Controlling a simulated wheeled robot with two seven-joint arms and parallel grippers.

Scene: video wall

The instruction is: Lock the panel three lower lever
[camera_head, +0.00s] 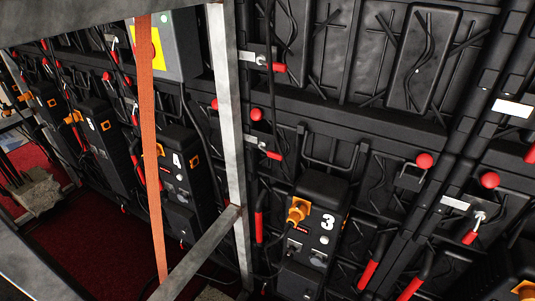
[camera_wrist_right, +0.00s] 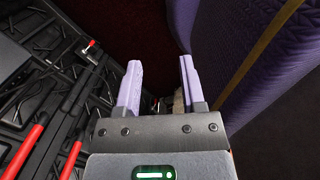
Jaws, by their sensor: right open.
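Panel three is marked by a black box with a white 3 (camera_head: 327,223) and an orange plug. Left of it, beside a grey metal post, a small metal lever with a red tip (camera_head: 273,155) hangs slanting down to the right; a similar red-tipped lever (camera_head: 279,67) sits higher. Which one is the lower lever of panel three I cannot tell for sure. My right gripper (camera_wrist_right: 160,62) shows only in the right wrist view, open, with nothing between its two lavender fingers. A small red-tipped lever (camera_wrist_right: 91,44) is at upper left there, apart from the fingers. My left gripper is not in view.
The grey post (camera_head: 236,150) and an orange strap (camera_head: 152,150) stand in front of the wall. Another red-tipped lever (camera_head: 470,236) is at right, near red ball knobs (camera_head: 489,180). A purple quilted surface (camera_wrist_right: 250,50) is close to the right finger.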

